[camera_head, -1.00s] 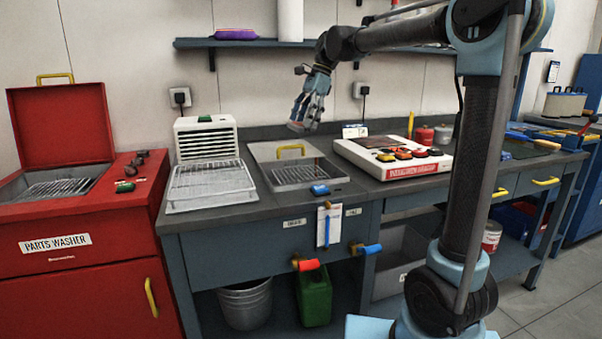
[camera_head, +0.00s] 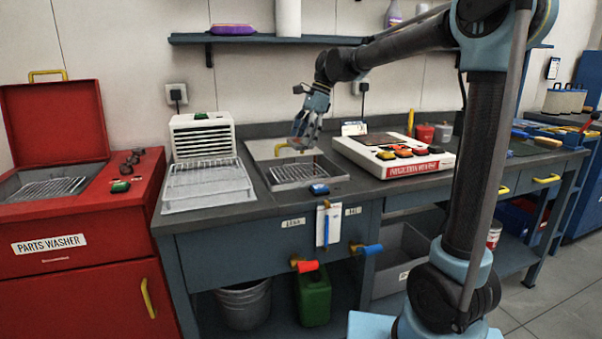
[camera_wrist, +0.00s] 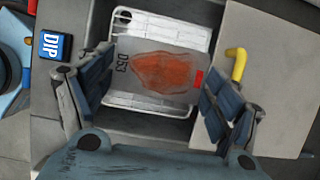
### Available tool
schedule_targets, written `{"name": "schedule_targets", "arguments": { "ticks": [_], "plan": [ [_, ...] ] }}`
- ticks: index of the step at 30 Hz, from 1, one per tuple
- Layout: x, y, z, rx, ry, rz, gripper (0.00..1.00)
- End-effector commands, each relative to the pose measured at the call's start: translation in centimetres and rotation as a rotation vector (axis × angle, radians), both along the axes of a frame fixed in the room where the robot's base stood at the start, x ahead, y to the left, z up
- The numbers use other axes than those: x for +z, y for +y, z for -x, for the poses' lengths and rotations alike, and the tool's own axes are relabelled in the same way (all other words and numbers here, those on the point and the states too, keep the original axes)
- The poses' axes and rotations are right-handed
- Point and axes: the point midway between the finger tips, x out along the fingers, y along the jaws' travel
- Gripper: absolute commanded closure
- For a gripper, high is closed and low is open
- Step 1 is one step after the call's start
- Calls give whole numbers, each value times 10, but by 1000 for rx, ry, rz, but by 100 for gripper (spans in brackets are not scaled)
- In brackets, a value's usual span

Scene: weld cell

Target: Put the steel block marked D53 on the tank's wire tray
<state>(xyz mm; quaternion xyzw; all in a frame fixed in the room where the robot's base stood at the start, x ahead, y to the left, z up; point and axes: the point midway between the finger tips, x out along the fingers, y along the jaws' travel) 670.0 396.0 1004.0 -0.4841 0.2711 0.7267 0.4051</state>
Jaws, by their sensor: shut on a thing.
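The steel block marked D53 (camera_wrist: 160,72) is a flat grey piece with a rust-brown patch and a red mark at one edge. My gripper (camera_wrist: 155,92) is shut on it, with a finger on either side. In the head view my gripper (camera_head: 301,146) hangs above the bench tank (camera_head: 328,180), and the block is hard to make out there. The tank's wire tray (camera_head: 292,172) lies inside the open tank. In the wrist view the white tray (camera_wrist: 170,25) shows beneath and around the block, which covers much of it. The gap between them cannot be judged.
The tank's lid with a yellow handle (camera_wrist: 238,64) stands beside the opening. A white drying rack (camera_head: 208,185) stands left, a white button console (camera_head: 395,155) right, and a red parts washer (camera_head: 75,230) far left.

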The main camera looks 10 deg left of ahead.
Motion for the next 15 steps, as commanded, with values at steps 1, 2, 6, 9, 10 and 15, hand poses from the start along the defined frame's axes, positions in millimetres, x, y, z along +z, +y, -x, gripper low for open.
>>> {"name": "schedule_targets", "arguments": {
  "ticks": [1,2,6,9,10,15],
  "plan": [
    [-7,0,0,-2,0,0,76],
    [-12,0,0,-2,0,-1,76],
    [-33,0,0,-2,0,0,76],
    [-45,0,0,-2,0,0,76],
    [-48,0,0,-2,0,0,76],
    [-56,0,0,-2,0,0,76]
  ]
}}
